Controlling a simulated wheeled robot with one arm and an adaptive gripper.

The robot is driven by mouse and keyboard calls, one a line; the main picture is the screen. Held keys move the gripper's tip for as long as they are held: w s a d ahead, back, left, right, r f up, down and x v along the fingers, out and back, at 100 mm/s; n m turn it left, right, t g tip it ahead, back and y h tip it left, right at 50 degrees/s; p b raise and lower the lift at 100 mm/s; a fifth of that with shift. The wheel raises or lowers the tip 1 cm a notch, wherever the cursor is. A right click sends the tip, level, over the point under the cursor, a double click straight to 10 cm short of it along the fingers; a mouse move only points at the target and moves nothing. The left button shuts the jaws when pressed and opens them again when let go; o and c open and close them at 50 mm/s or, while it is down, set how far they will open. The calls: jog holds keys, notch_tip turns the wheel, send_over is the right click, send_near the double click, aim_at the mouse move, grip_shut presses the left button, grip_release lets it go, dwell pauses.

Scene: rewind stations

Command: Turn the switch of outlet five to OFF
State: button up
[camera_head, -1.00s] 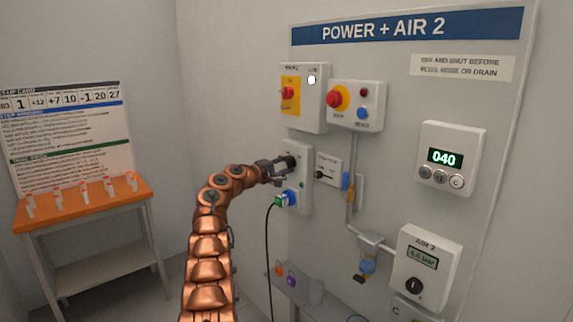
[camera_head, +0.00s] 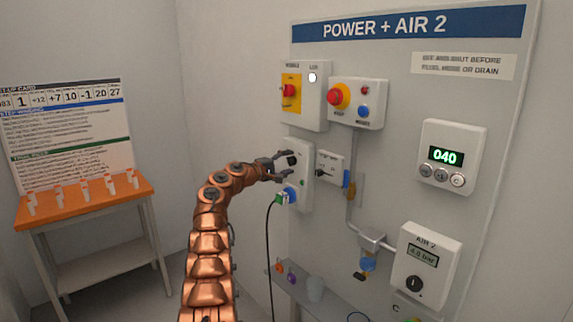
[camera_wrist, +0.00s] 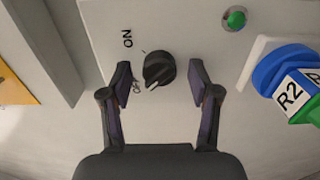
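The switch is a black round knob (camera_wrist: 159,70) on a light grey outlet box (camera_head: 303,205). "ON" is printed up and left of it in the wrist view; a second label at its lower left is partly hidden. I cannot tell clearly which mark the knob points to. My gripper (camera_wrist: 158,84) is open, with one finger on each side of the knob and a visible gap on both sides. In the head view my gripper (camera_head: 292,165) is in front of the box's upper part. I cannot read an outlet number.
A black cable (camera_head: 268,245) hangs from the plug. A red-yellow switch box (camera_head: 303,120) is above.

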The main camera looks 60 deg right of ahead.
jog(key=shift+a, duration=0.15)
jog(key=v, duration=1.1)
jog(key=shift+w+a, duration=0.2)
jog(key=shift+a, duration=0.15)
dwell(0.5)
